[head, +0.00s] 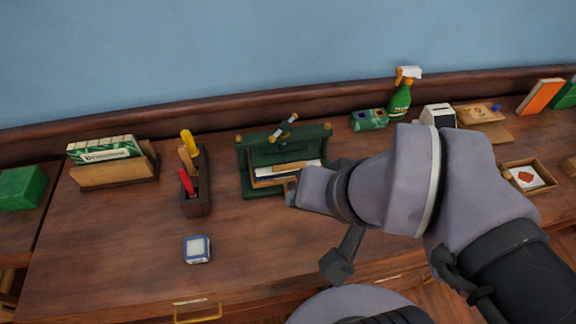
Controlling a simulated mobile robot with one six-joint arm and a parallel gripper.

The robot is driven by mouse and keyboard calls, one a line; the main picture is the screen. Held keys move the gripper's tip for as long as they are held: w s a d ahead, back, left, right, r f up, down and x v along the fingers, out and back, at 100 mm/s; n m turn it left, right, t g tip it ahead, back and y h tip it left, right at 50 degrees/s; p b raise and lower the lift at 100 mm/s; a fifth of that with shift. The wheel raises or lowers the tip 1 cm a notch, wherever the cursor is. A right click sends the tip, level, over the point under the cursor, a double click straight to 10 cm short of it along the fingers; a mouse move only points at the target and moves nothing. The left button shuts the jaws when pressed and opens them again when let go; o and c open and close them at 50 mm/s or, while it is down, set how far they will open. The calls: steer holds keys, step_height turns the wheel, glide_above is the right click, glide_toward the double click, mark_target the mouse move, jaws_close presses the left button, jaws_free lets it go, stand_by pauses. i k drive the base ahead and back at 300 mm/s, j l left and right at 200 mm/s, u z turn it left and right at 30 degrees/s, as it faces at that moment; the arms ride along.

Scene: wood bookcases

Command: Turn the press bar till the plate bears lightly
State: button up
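The green press (243,168) stands at the back middle of the wooden desk in the head view. Its press bar (283,127) sits on top, slanting up to the right, with dark and pale parts and a brass-coloured end. Below the green top, a stack with white paper or a book (272,178) and tan boards lies in the press. The plate cannot be clearly told apart from the stack. My gripper (291,190) is at the press's front right corner, below and apart from the bar. My arm hides its fingers, so its opening does not show.
A card holder (115,173) and a dark tool holder (195,200) stand left. A small blue-white box (197,249) lies in front. A green spray bottle (400,100), a green box (368,120) and a white device (438,116) stand back right. The front left desk is mostly clear.

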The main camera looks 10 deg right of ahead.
mark_target(283, 127)
steer(key=k+l+u, duration=0.15)
steer(key=k+l, duration=0.2)
steer(key=k+l+u, duration=0.15)
steer(key=k, duration=0.35)
steer(key=k+l+u, duration=0.15)
steer(key=k+l, duration=0.2)
steer(key=i+j+z, duration=0.15)
steer(key=j+z, duration=0.25)
steer(key=j, duration=0.15)
steer(key=j+z, duration=0.8)
steer(key=j, duration=0.3)
steer(key=k+j+z, duration=0.1)
steer(key=j+z, duration=0.3)
steer(key=j, duration=0.15)
